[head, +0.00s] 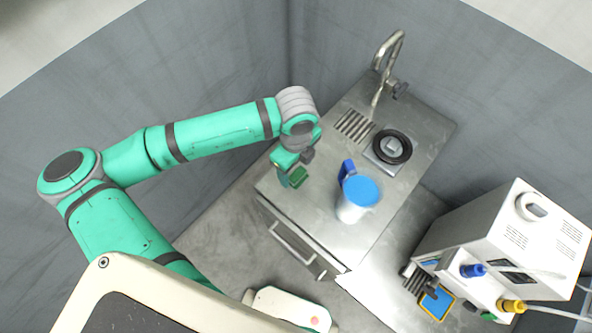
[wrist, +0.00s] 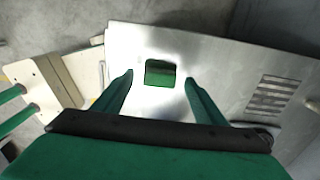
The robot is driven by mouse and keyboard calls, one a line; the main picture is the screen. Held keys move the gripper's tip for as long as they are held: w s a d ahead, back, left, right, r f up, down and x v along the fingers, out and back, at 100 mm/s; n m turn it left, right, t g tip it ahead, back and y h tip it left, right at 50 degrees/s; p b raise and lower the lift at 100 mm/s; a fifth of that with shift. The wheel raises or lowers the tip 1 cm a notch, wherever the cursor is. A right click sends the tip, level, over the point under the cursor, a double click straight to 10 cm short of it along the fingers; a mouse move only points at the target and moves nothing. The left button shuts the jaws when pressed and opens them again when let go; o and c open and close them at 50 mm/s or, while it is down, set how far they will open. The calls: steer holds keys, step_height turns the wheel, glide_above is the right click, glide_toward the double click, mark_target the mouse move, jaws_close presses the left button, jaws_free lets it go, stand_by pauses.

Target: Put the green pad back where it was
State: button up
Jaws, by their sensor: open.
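The green pad (wrist: 160,68) shows in the wrist view as a small, dark-edged green square over the steel counter (wrist: 205,50), near the counter's edge. My gripper (wrist: 159,77) is open, with one finger on each side of the pad in the picture and visible gaps to both. I cannot tell how high the fingertips are above it. In the head view my gripper (head: 292,178) points down over the left part of the counter (head: 320,205). There the green fingers and the pad are hard to tell apart.
A white jug with a blue lid (head: 360,192) stands right of my gripper. A black ring on a plate (head: 391,147), a drain grille (head: 355,125) and a tap (head: 388,65) are farther back. A white machine (head: 510,245) stands at the right.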

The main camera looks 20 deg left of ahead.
mark_target(296, 173)
step_height(296, 173, up, 9)
stand_by(0.3)
stand_by(0.5)
